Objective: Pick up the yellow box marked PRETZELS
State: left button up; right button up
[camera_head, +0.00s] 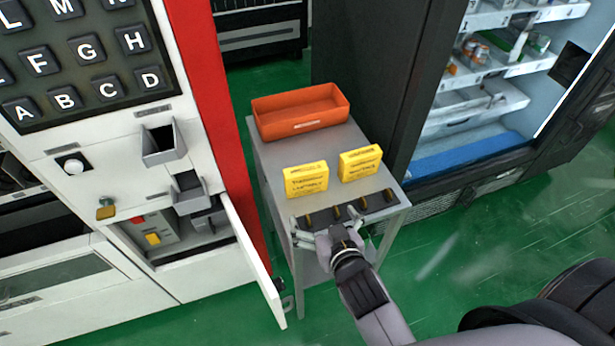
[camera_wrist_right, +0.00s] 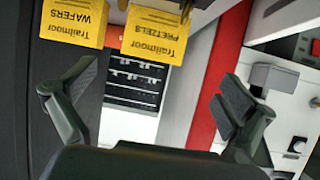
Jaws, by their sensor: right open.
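Two yellow boxes stand upright on a small grey table in the head view. The PRETZELS box (camera_head: 306,180) is the left one; its print is too small to read there. In the right wrist view, which looks upside down, the PRETZELS box (camera_wrist_right: 155,38) reads clearly at the top, beside the WAFERS box (camera_wrist_right: 75,22). The WAFERS box (camera_head: 360,163) is the right one in the head view. My right gripper (camera_head: 334,232) is open and empty at the table's front edge, nearer me than both boxes and touching neither. Its spread fingers (camera_wrist_right: 155,98) show in the wrist view.
An orange bin (camera_head: 300,112) sits at the back of the grey table (camera_head: 268,168). A dark strip with several small pieces (camera_head: 350,209) lies along its front edge. A white machine with an open door (camera_head: 250,258) stands left; a dark vending machine with shelves (camera_head: 480,105) stands right.

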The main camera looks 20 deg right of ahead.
jog(key=w+r, duration=0.1)
jog(key=p, duration=0.2)
send_near(308, 182)
jog(key=x, duration=0.5)
jog(key=shift+w+a+r, duration=0.15)
jog(key=shift+w, duration=0.2)
jog(key=shift+p+x, duration=0.35)
jog(key=shift+x, duration=2.9)
jog(key=shift+s, duration=0.15)
jog(key=shift+c, duration=0.4)
jog(key=c, duration=0.8)
